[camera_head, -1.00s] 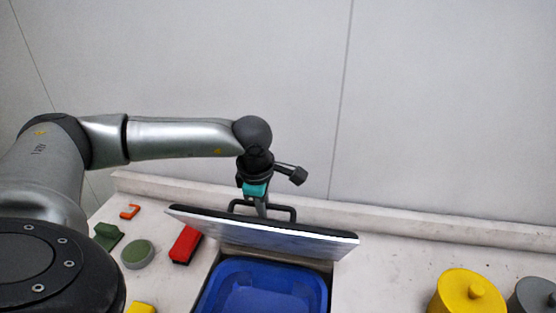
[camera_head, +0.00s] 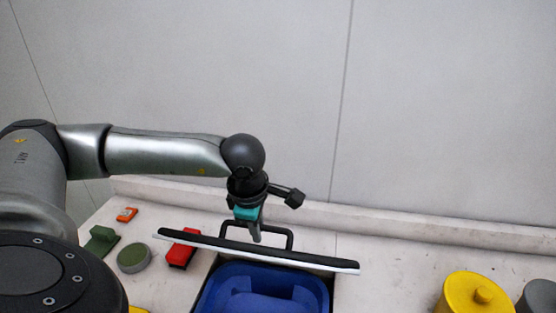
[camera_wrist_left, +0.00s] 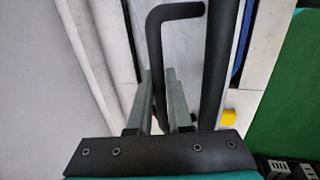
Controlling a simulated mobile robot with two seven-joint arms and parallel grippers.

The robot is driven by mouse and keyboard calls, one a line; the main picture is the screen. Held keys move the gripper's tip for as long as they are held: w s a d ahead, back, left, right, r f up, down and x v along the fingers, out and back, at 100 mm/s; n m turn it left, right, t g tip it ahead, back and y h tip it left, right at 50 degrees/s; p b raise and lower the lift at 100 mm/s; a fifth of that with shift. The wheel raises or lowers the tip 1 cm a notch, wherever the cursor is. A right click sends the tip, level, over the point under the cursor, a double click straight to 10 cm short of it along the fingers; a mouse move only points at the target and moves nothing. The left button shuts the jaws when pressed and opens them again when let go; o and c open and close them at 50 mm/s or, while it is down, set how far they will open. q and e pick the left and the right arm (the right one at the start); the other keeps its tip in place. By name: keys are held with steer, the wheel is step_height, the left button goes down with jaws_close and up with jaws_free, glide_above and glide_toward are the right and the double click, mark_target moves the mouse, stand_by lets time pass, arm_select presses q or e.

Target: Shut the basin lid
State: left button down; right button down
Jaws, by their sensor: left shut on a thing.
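The basin lid (camera_head: 258,252) is a dark panel with a pale edge, seen nearly edge-on and raised above the blue basin (camera_head: 262,271). The basin's inside still shows below it. A dark looped handle (camera_head: 290,238) stands on the lid's far side. My left gripper (camera_head: 256,230) is shut on this handle. In the left wrist view, the handle (camera_wrist_left: 156,45) runs between my fingers (camera_wrist_left: 155,100), and the lid (camera_wrist_left: 218,65) shows as a dark strip beside it. My right gripper is not in view.
Left of the basin lie a red block (camera_head: 183,250), a round green-grey piece (camera_head: 134,258), a green piece (camera_head: 101,240) and an orange piece (camera_head: 127,214). A yellow lidded pot (camera_head: 470,296) and a grey one (camera_head: 540,296) stand at the right. The table between is clear.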

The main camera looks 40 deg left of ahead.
arm_select(q)
steer(key=s+f+b, duration=0.1)
steer(key=s+d+f+b, duration=0.1)
steer(key=b, duration=0.1)
steer(key=shift+s+d+f, duration=0.1)
steer(key=shift+s+d, duration=0.05)
steer(key=shift+s, duration=0.05)
steer(key=shift+s+d, duration=0.2)
steer(key=shift+s, duration=0.15)
steer(key=s+f+b, duration=0.1)
steer(key=s+d+f+b, duration=0.1)
steer(key=b, duration=0.2)
steer(key=shift+s+d+f+b, duration=0.25)
steer(key=shift+s+f+b, duration=0.05)
steer(key=shift+s+f, duration=0.1)
steer(key=shift+f, duration=0.1)
